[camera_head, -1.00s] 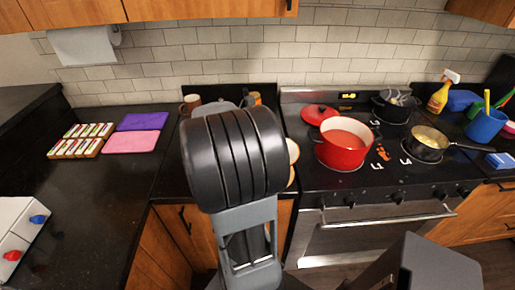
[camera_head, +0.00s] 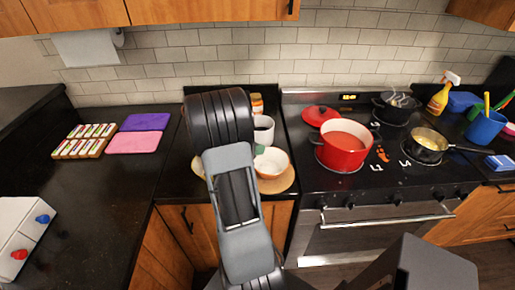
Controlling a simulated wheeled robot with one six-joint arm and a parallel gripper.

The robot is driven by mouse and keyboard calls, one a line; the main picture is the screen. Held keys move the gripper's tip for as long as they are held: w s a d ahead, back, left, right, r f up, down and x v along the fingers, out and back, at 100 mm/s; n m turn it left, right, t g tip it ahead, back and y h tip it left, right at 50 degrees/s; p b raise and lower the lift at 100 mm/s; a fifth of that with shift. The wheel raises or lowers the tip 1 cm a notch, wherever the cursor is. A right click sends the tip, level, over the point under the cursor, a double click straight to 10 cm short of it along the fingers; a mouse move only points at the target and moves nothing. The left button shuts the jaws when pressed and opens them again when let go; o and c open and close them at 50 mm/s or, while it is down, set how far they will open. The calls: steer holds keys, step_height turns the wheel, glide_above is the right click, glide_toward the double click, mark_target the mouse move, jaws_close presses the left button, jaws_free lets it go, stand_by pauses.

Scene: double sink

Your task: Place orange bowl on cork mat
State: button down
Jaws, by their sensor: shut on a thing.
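The orange bowl (camera_head: 272,160), white inside with an orange rim, shows just right of my arm. It looks upright over the round cork mat (camera_head: 284,184), whose front and right edge shows below it. I cannot tell whether the bowl touches the mat. My gripper (camera_head: 259,150) is mostly hidden behind my own arm; only a small part shows at the bowl's back left rim, and it is shut on the bowl. The left part of the mat is hidden by the arm.
A white mug (camera_head: 264,131) and an orange-topped jar (camera_head: 257,104) stand behind the bowl. A pale round item (camera_head: 198,166) shows left of the arm. The stove with a red pot (camera_head: 342,146) is close on the right.

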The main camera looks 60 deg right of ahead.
steer(key=c, duration=1.2)
jaws_free()
